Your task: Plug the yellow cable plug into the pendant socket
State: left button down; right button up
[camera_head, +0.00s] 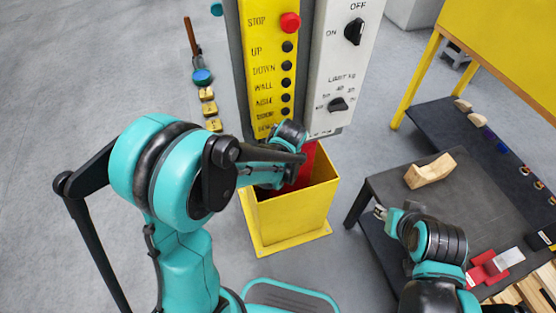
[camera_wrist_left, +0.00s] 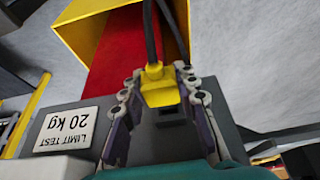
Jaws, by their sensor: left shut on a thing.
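In the left wrist view, the yellow cable plug (camera_wrist_left: 157,86) is held between the fingers of my left gripper (camera_wrist_left: 158,76), which is shut on it. Dark cables (camera_wrist_left: 149,35) run from the plug toward the yellow box. A dark socket opening (camera_wrist_left: 172,118) shows in the grey pendant underside (camera_wrist_left: 155,146), just beside the plug's lower end. I cannot tell whether they touch. In the head view, the pendant (camera_head: 266,62) hangs behind my left wrist, and the arm hides the plug and socket. My right gripper (camera_head: 382,212) is small by the dark table; its opening is unclear.
A yellow open-topped box (camera_head: 292,218) with red inside stands below the pendant. A grey panel with knobs (camera_head: 341,72) adjoins it. A dark table (camera_head: 450,205) with a wooden block (camera_head: 430,170) is at right. Yellow blocks (camera_head: 207,95) hang at left.

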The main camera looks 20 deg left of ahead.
pick_arm(q)
jog(key=shift+w+a, duration=0.45)
jog(key=shift+w, duration=0.2)
jog(key=shift+w+a, duration=0.4)
jog(key=shift+w, duration=0.2)
jog(key=c, duration=1.1)
grip_release()
jog(key=shift+o, duration=0.2)
jog(key=v, duration=1.2)
jog(key=shift+s, duration=0.1)
jog(key=s+a+m+t+h, duration=0.1)
jog(key=s+m, duration=0.2)
jog(key=s, duration=0.4)
jog(key=s+a+r+m+t+h, duration=0.1)
jog(key=s+a+m+t, duration=0.1)
jog(key=s, duration=0.6)
jog(key=shift+s+a+r+m+t, duration=0.25)
jog(key=shift+a+r+m+t, duration=0.05)
jog(key=shift+m, duration=0.6)
